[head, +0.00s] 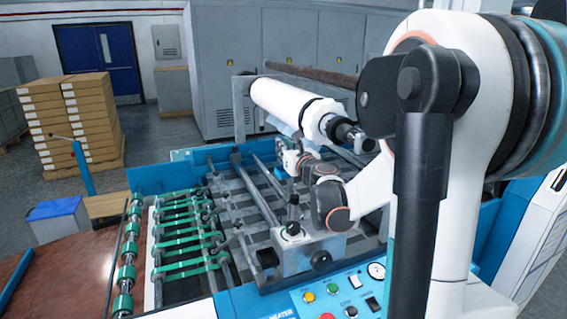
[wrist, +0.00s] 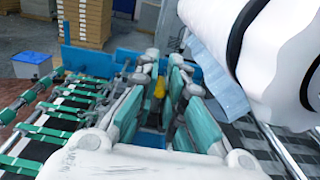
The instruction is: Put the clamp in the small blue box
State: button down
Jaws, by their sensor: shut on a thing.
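My gripper (head: 291,163) is over the machine's rollers, well to the right of the box. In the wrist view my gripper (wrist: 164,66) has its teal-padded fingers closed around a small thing. A yellow part of it, which I take for the clamp (wrist: 160,88), shows between the fingers. Most of the clamp is hidden by the fingers.
A white roll (head: 288,103) on a shaft lies just behind and above my gripper, close by in the wrist view. Green-banded rollers (head: 186,236) and a blue post (head: 83,168) lie towards the box. Stacked cartons (head: 75,118) stand behind it.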

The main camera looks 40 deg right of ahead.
jog(key=shift+f+b, duration=0.55)
jog(key=shift+f, duration=1.5)
jog(key=shift+f, duration=0.1)
jog(key=c, duration=2)
grip_release()
jog(key=shift+r, duration=0.2)
jog(key=p+v, duration=0.1)
jog(key=v, duration=1.1)
jog(key=shift+p, duration=0.35)
jog(key=shift+f, duration=0.15)
